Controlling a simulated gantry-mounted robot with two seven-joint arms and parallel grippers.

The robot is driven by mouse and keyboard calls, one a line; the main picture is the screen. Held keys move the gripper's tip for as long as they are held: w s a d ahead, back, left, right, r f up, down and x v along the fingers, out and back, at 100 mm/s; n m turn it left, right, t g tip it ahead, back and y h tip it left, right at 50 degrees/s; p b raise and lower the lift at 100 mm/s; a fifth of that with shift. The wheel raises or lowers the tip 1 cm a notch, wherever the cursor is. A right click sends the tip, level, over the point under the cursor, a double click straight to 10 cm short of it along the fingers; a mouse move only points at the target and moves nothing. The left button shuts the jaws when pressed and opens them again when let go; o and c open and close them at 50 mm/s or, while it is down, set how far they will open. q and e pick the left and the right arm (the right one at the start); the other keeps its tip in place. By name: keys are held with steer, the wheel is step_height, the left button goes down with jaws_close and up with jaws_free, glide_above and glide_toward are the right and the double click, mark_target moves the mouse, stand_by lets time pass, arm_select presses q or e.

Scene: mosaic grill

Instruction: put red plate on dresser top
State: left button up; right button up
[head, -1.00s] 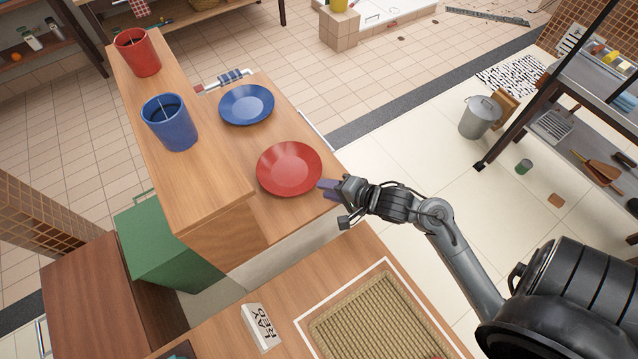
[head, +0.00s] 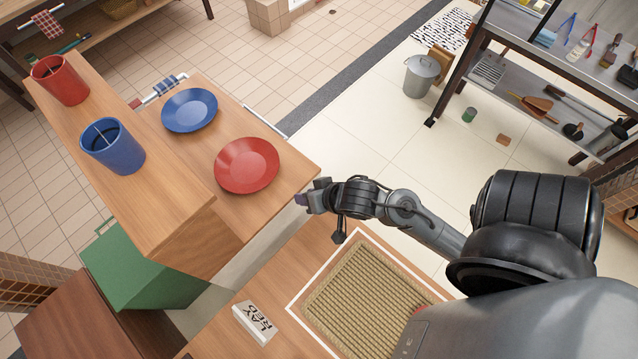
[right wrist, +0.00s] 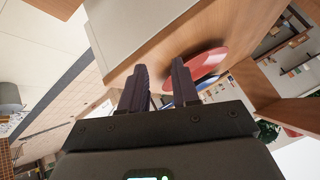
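The red plate (head: 247,165) lies flat on the lower wooden surface (head: 262,214), near its right edge, and it also shows beyond the fingers in the right wrist view (right wrist: 208,62). My right gripper (head: 303,199) is just right of the plate, apart from its rim. In the right wrist view its two dark fingers (right wrist: 160,72) stand apart with nothing held between them. Which surface is the dresser top I cannot tell for sure. A front wooden top (head: 270,290) carries a woven mat (head: 365,290) and a white card (head: 254,322). My left gripper is out of view.
A blue plate (head: 189,110) lies behind the red one. A green box (head: 140,270) stands below. Open floor lies to the right.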

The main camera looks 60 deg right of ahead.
steer(key=s+a+f+n+g, duration=0.2)
steer(key=s+a+n+g, duration=0.2)
steer(key=n, duration=0.5)
steer(key=s+a, duration=0.2)
steer(key=s, duration=0.1)
steer(key=shift+a+g+y, duration=0.3)
steer(key=shift+a, duration=0.05)
